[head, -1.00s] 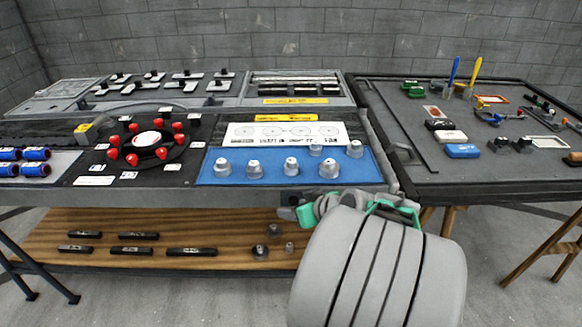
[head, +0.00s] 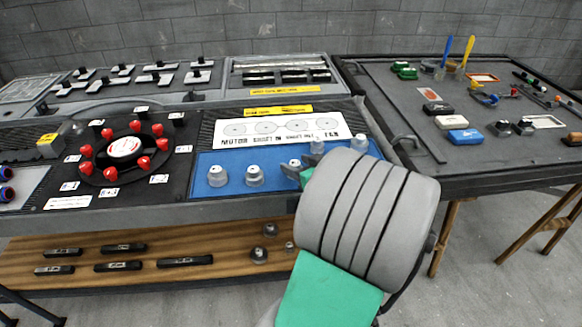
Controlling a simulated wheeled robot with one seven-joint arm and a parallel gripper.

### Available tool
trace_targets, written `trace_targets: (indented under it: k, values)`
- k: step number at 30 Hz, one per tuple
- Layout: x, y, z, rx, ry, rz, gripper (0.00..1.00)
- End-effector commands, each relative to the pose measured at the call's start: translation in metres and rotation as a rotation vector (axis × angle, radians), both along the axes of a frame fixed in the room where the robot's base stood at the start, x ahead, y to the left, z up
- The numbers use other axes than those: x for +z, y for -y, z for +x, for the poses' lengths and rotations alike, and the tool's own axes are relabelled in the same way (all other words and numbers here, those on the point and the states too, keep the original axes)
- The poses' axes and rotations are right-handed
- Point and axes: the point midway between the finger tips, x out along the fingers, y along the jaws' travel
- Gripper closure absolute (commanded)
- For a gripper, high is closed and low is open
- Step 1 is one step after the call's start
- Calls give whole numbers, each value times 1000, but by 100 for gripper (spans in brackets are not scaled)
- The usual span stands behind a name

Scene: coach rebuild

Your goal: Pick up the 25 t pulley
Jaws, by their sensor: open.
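Several small silver-grey pulleys stand on a blue mat (head: 232,198) at the front of the bench. Two stand at its left, the leftmost pulley (head: 217,175) and another pulley (head: 254,175). One pulley (head: 295,163) is just behind my gripper's tip, and two more stand at the back right, a pulley (head: 317,144) and a pulley (head: 358,144). I cannot read which is the 25 t one. My gripper (head: 294,173) is over the mat's front right part, mostly hidden behind my grey arm link. Its jaws are open, and I see nothing held. The mat's right front is hidden by my arm.
A printed white sheet (head: 285,129) lies behind the mat. Left is a ring of red-topped parts (head: 125,150). A lower wooden shelf (head: 215,247) holds black bars and small grey parts. A dark table (head: 400,105) with tools and blocks stands at the right.

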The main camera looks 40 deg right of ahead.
Motion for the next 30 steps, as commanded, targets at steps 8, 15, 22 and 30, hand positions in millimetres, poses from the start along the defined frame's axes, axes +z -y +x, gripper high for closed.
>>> trace_targets:
  k: [8, 15, 22, 30]
  values:
    - [-19, 5, 41, 3, -1, 1, 47]
    - [-19, 5, 44, 2, 0, 0, 48]
    - [-19, 5, 43, 2, -1, 0, 66]
    - [-20, 5, 43, 2, -3, 1, 88]
